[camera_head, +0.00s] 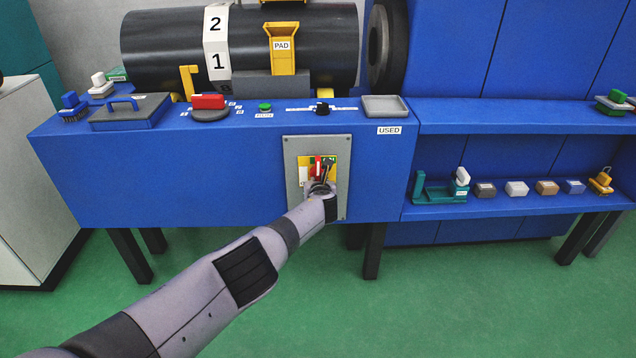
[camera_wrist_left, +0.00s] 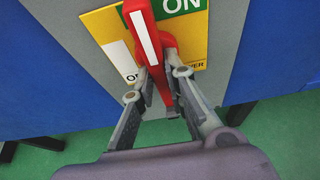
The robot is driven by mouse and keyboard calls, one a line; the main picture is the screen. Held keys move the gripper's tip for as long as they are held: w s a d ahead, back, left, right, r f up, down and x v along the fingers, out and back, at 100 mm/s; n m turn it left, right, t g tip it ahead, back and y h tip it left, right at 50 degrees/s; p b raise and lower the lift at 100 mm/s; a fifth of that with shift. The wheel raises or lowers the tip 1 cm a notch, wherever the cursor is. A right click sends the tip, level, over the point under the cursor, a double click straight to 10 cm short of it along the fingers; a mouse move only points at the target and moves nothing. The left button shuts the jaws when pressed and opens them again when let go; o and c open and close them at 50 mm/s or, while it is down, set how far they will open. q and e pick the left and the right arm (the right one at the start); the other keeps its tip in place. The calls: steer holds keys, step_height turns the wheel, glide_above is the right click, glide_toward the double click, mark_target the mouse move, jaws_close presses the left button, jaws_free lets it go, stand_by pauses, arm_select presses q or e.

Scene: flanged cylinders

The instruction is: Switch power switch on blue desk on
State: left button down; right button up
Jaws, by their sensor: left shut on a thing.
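The blue desk (camera_head: 230,170) has a grey plate (camera_head: 341,190) on its front with a yellow switch panel (camera_head: 306,160). The power switch has a red handle (camera_head: 318,166) with a white stripe. In the left wrist view the handle (camera_wrist_left: 141,25) extends from near the fingertips toward the top edge, tilted slightly left. The green ON label (camera_wrist_left: 182,5) lies to its right; a white label (camera_wrist_left: 115,52) lies to its left. My left gripper (camera_head: 321,179) is shut on the red handle; its fingers (camera_wrist_left: 158,78) flank it in the wrist view. My right gripper is not in view.
On the desk top are a red button (camera_head: 208,101), a green button (camera_head: 265,107), a black knob (camera_head: 323,108) and a grey tray (camera_head: 385,105). A black cylinder (camera_head: 160,45) lies behind. A shelf (camera_head: 500,205) with small blocks is at right.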

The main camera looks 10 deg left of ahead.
arm_select(q)
steer(key=shift+f, duration=0.1)
steer(key=c, duration=1.6)
jaws_free()
steer(key=shift+d, duration=0.1)
steer(key=v, duration=0.7)
steer(key=shift+s, duration=0.25)
